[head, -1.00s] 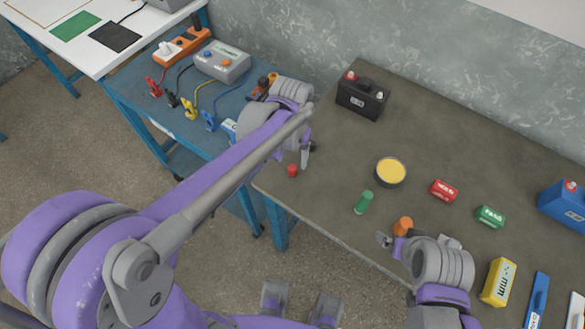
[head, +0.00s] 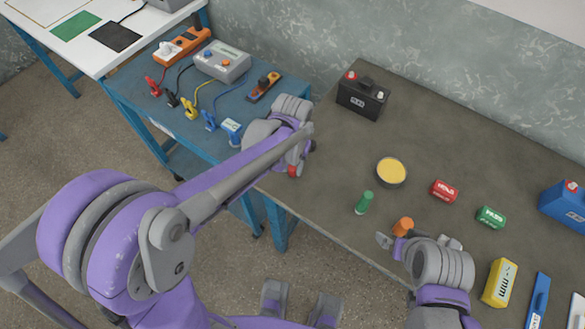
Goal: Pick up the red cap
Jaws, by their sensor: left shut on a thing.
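The red cap (head: 292,170) is at the left end of the dark grey table, between the fingers of my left gripper (head: 297,167). That gripper is shut on it, and the fingers hide part of the cap. I cannot tell whether the cap is clear of the tabletop. My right gripper (head: 388,242) is low at the table's front edge, beside an orange cap (head: 403,226). Its finger gap is not clear.
A green cap (head: 364,202), a yellow-topped round tin (head: 391,172), a black battery (head: 361,97), and red (head: 444,191) and green (head: 491,217) blocks stand on the table. A blue bench (head: 150,120) with a grey meter (head: 222,62) adjoins at left.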

